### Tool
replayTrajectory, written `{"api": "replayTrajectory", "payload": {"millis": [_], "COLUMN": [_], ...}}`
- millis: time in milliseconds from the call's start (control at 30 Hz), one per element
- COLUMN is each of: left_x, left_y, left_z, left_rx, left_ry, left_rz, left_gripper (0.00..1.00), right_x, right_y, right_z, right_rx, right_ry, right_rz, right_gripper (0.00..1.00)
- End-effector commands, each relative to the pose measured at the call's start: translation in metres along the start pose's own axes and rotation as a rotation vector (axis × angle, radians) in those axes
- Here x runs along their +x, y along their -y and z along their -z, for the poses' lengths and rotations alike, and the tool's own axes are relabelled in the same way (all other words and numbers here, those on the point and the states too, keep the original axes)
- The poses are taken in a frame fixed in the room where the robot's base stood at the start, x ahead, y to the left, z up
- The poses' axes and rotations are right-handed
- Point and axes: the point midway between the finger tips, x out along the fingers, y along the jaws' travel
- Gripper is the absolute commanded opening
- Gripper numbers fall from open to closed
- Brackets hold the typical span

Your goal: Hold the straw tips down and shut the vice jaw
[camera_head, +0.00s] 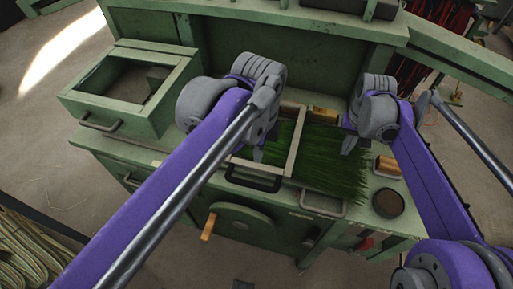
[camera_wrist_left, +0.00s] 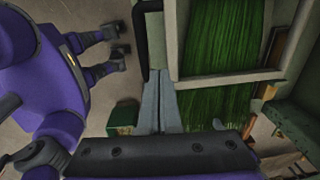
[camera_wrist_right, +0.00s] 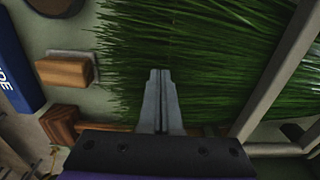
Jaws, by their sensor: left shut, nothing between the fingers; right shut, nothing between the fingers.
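The green straw (camera_head: 335,165) lies flat on the bench, fanned toward the right and front in the head view. A pale grey frame, apparently the vice jaw (camera_head: 297,142), crosses over it, with a black handle (camera_head: 252,181) at its front. Whether the jaw is fully down is unclear. My left gripper (camera_head: 258,154) is shut and empty at the frame's left side; in the left wrist view its fingers (camera_wrist_left: 154,78) point beside the frame bar (camera_wrist_left: 228,78). My right gripper (camera_head: 349,146) is shut and empty over the straw's right part; its fingers (camera_wrist_right: 160,75) overlap the straw (camera_wrist_right: 215,45) in the right wrist view.
A wooden block (camera_head: 387,166) and a round dark pot (camera_head: 388,203) sit right of the straw. An open green drawer (camera_head: 92,117) is at the left. A crank with a wooden handle (camera_head: 208,228) is on the bench front. The bench back panel rises behind the grippers.

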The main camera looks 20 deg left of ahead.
Motion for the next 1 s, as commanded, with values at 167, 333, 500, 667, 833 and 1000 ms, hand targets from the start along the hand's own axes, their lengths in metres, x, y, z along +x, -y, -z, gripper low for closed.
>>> {"api": "replayTrajectory", "payload": {"millis": [167,333,500,667,833,1000], "left_x": [0.026,0.039,0.056,0.07,0.077,0.078], "left_y": [0.023,0.028,0.026,0.026,0.025,0.025], "left_z": [-0.011,-0.013,-0.013,-0.013,-0.013,-0.013], "left_rx": [-0.001,0.002,0.003,0.002,0.002,0.002], "left_ry": [-0.006,-0.01,-0.01,-0.01,-0.01,-0.01], "left_rz": [-0.05,-0.067,-0.066,-0.066,-0.066,-0.065], "left_gripper": [0.0,0.0,0.0,0.0,0.0,0.0], "right_x": [0.004,0.004,0.004,0.004,0.004,0.004], "right_y": [0.0,0.0,0.0,0.0,0.001,0.001], "right_z": [-0.002,-0.002,-0.002,-0.002,-0.002,-0.002], "right_rx": [-0.001,-0.001,-0.001,-0.001,-0.001,-0.001], "right_ry": [0.004,0.005,0.005,0.006,0.006,0.007], "right_rz": [0.0,0.0,0.0,0.0,0.001,0.001], "right_gripper": [0.0,0.0,0.0,0.0,0.0,0.0]}}
